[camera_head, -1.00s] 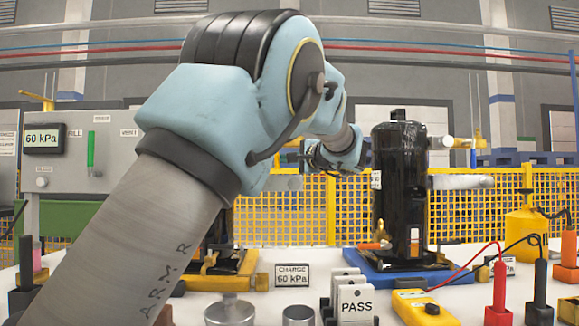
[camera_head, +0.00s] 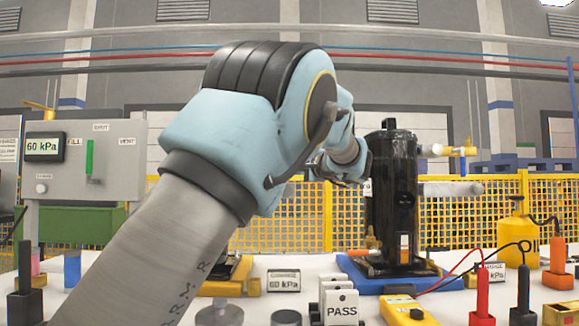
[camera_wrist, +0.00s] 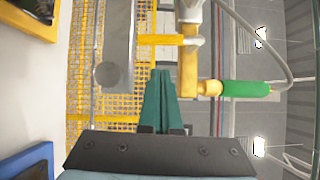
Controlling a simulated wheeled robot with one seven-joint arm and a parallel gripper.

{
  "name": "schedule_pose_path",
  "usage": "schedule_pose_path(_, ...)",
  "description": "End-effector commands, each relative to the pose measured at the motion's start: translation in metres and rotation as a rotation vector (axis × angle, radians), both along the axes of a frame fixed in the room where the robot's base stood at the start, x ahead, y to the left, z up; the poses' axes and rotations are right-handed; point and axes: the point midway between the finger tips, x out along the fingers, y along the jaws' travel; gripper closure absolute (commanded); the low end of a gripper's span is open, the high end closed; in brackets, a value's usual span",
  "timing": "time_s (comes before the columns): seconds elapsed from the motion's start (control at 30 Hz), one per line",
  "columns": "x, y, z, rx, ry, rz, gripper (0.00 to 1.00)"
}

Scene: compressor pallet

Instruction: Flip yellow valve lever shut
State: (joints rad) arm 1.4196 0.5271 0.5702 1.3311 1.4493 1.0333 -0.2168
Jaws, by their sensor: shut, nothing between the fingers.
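The yellow valve lever (camera_wrist: 150,40) shows in the wrist view as a yellow bar beside the brass valve body (camera_wrist: 189,72). My gripper (camera_wrist: 162,72) has dark green fingers, closed together and empty. In the wrist view their tips lie just below the lever in the picture; I cannot tell whether they touch it. In the head view the fingers are hidden.
A green handle (camera_wrist: 245,88) and a grey pipe end (camera_wrist: 107,75) are close to the fingers. The compressor stands on a blue base (camera_head: 400,282). A yellow mesh fence (camera_head: 300,215) stands behind. A yellow meter (camera_head: 408,310) and a PASS card (camera_head: 342,308) are in front.

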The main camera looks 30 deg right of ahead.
Motion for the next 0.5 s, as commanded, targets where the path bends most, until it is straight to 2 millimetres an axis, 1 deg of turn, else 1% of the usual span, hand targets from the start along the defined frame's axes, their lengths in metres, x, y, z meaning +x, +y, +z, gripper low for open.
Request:
schedule_pose_path(0.03, -0.004, -0.003, 0.001, 0.000, 0.000, 0.000, 1.00)
schedule_pose_path(0.4, -0.071, -0.013, 0.002, -0.001, 0.000, -0.003, 1.00)
schedule_pose_path(0.5, -0.085, -0.015, 0.002, -0.001, 0.000, -0.002, 1.00)
